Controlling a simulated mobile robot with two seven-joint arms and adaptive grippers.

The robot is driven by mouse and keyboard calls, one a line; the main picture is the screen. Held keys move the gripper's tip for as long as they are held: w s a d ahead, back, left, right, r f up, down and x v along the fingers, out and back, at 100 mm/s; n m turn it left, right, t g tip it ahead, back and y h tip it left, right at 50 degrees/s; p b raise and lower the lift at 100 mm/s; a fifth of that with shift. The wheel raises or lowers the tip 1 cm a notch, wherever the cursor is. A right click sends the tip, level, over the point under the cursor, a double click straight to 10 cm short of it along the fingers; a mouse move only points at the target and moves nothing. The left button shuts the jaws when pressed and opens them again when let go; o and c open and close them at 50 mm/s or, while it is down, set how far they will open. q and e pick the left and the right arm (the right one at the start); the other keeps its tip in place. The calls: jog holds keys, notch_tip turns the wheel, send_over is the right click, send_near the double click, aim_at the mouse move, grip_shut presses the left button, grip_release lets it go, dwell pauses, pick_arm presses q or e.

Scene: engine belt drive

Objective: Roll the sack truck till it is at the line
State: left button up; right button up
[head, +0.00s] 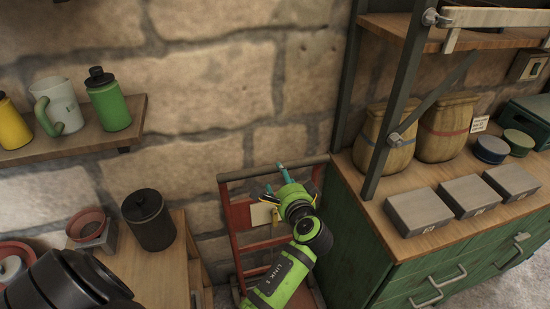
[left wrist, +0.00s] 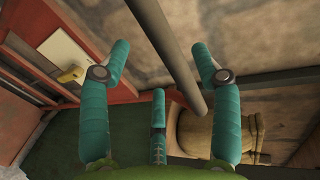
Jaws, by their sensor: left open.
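The sack truck (head: 243,228) has a red frame with a grey handle bar across its top. It stands against the stone wall, between the wooden bench and the green cabinet. My left gripper (head: 278,181) is at the handle bar, right of its middle, with teal fingers spread. In the left wrist view the grey bar (left wrist: 174,48) runs between the open fingers (left wrist: 160,62); I cannot tell whether they touch it. My green arm hides the truck's lower right part. The line is not visible. My right gripper is not in view.
The green cabinet (head: 425,265) stands close on the right, with grey blocks and jars (head: 444,128) on top. The wooden bench (head: 160,270) with a black canister (head: 148,219) is close on the left. A wall shelf (head: 85,133) holds bottles and a jug.

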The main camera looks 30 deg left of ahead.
aim_at(276, 172)
pick_arm(q)
jog(key=p+x, duration=0.1)
jog(key=x, duration=0.5)
jog(key=shift+w+a+f+p, duration=0.1)
jog(key=shift+w+a+p, duration=0.15)
jog(key=shift+w+p, duration=0.05)
jog(key=shift+c, duration=0.4)
grip_shut()
